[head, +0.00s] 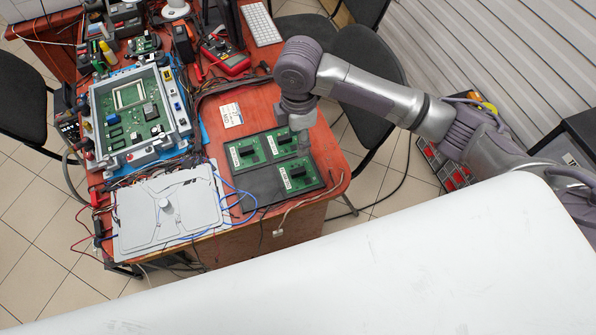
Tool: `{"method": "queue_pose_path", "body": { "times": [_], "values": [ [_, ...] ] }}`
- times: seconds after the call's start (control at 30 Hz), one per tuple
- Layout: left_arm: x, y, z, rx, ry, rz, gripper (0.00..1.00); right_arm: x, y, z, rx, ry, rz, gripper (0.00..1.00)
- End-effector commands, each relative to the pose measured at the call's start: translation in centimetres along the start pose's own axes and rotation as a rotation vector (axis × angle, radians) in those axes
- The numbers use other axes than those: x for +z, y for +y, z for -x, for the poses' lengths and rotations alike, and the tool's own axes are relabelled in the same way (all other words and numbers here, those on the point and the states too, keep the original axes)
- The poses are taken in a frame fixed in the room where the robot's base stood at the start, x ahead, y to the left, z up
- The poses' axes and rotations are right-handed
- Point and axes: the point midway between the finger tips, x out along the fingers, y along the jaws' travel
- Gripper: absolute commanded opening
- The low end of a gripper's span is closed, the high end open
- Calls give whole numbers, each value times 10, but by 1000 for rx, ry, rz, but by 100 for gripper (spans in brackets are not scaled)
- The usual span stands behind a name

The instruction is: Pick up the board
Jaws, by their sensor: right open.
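Three small green boards lie on a dark mat (262,189) at the right front corner of the red table: a left board (246,153), a back right board (281,143) and a front right board (297,176). Each has a black part and a white label. My right gripper (301,140) points down at the right end of the back right board, open. Its fingertips are small here, and I cannot tell whether they touch the board. A larger green board (128,108) sits in a grey frame fixture at the left. My left gripper is out of view.
A red multimeter (228,58), a keyboard (261,24) and a white card (231,115) are behind. Dark chairs (365,60) stand right of the table.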

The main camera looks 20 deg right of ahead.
Motion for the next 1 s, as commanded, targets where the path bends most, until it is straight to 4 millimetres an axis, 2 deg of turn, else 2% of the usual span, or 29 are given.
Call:
{"method": "queue_pose_path", "body": {
  "times": [0.33, 0.63, 0.83, 1.0],
  "values": [
    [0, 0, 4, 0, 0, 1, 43, 0, -1, -64, -5, -2, -1, 48],
    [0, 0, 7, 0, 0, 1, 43, -1, -2, -89, -3, 0, -1, 48],
    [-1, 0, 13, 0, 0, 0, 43, -2, -5, -119, -3, -2, -1, 48],
    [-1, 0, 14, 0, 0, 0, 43, -3, -5, -132, 1, -1, 0, 48]
  ]
}}
